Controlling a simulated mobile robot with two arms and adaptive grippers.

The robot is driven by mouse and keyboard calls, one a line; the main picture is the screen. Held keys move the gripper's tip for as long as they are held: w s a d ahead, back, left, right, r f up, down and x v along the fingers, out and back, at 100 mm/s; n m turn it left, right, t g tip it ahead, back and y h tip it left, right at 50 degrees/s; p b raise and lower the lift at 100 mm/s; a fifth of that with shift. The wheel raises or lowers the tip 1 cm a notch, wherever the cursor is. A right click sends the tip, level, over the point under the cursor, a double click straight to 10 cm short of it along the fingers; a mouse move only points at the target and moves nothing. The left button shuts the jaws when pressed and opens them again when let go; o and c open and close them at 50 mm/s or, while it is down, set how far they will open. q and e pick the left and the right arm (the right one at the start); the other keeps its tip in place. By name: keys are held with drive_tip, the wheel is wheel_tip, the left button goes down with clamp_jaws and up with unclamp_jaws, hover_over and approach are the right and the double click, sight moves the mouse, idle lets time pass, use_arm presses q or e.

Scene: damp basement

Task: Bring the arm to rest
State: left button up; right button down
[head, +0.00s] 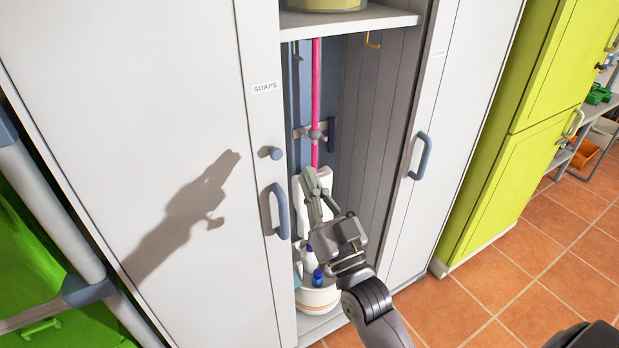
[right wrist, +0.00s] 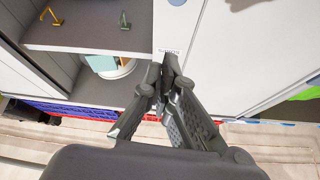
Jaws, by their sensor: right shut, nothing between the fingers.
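My right arm reaches in from the bottom of the head view. Its dark grey gripper (head: 312,178) points up and away in front of the open middle bay of a white cabinet (head: 170,110). The fingers are together with nothing between them. In the right wrist view the shut gripper (right wrist: 167,75) shows with its fingertips meeting near the edge of a cabinet door. My left gripper is in neither view.
The bay holds a pink-handled tool (head: 316,80), a striped bucket (head: 317,298) with bottles, and a shelf (head: 350,20) above. Blue-grey door handles (head: 421,157) stick out on both sides. A lime cabinet (head: 510,180) stands right.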

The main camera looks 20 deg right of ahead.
idle(0.3)
drive_tip(key=w+a+f+n+g, duration=0.1)
drive_tip(key=w+f+g, duration=0.15)
drive_tip(key=f, duration=0.95)
drive_tip(key=w+a+f+g, duration=0.1)
drive_tip(key=f+g, duration=0.2)
drive_tip(key=f, duration=0.8)
drive_tip(key=s+f+n+g, duration=0.1)
drive_tip(key=s+f+g, duration=0.25)
drive_tip(key=f, duration=0.85)
drive_tip(key=s+f+g, duration=0.3)
drive_tip(key=s+f, duration=0.2)
drive_tip(key=f, duration=0.7)
drive_tip(key=s+f+n+g, duration=0.1)
drive_tip(key=s+f+g, duration=0.5)
drive_tip(key=s+f, duration=1.15)
drive_tip(key=s+d+f+g, duration=0.1)
drive_tip(key=s+f+g, duration=0.1)
drive_tip(key=s, duration=0.8)
drive_tip(key=s+d+f+n+g, duration=0.1)
drive_tip(key=s+f, duration=0.3)
drive_tip(key=s, duration=0.5)
drive_tip(key=shift+s+d+f+g, duration=0.4)
drive_tip(key=shift+d+g, duration=0.25)
drive_tip(key=shift+g, duration=0.25)
